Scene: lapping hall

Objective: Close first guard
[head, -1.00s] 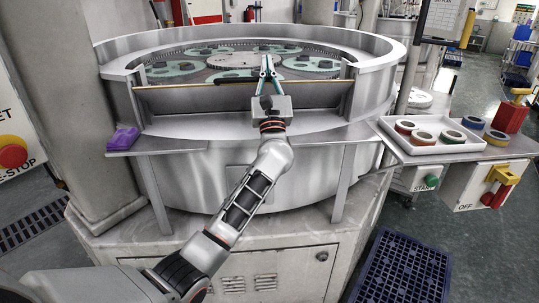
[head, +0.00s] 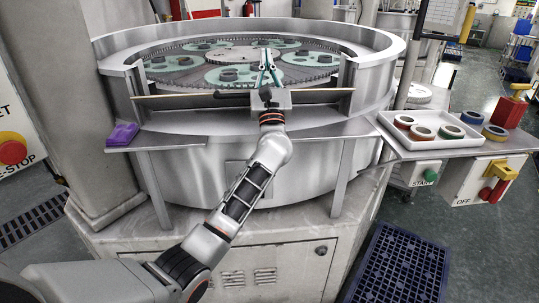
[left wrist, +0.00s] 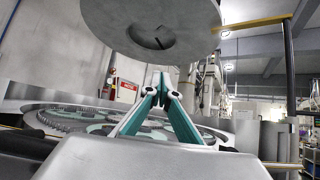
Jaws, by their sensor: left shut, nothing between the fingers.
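The first guard (head: 175,103) is a low metal panel with a thin tan upper edge. It spans the front opening of the round lapping machine, between the two ends of the rim. A dark bar-like handle (head: 232,98) sits at its middle, partly hidden by my left gripper (head: 267,52). The gripper is shut and empty, its teal fingers reaching above and past the guard's edge. Its palm is at the edge by the handle; I cannot tell whether they touch. The fingers also show in the left wrist view (left wrist: 161,75). My right gripper is not in view.
Toothed discs (head: 232,74) lie inside the machine's rim (head: 376,62). A purple cloth (head: 122,134) lies on the ledge at left. A white tray (head: 405,138) with tape rolls stands at right, above a START button (head: 430,175). A blue floor grate (head: 400,262) lies at lower right.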

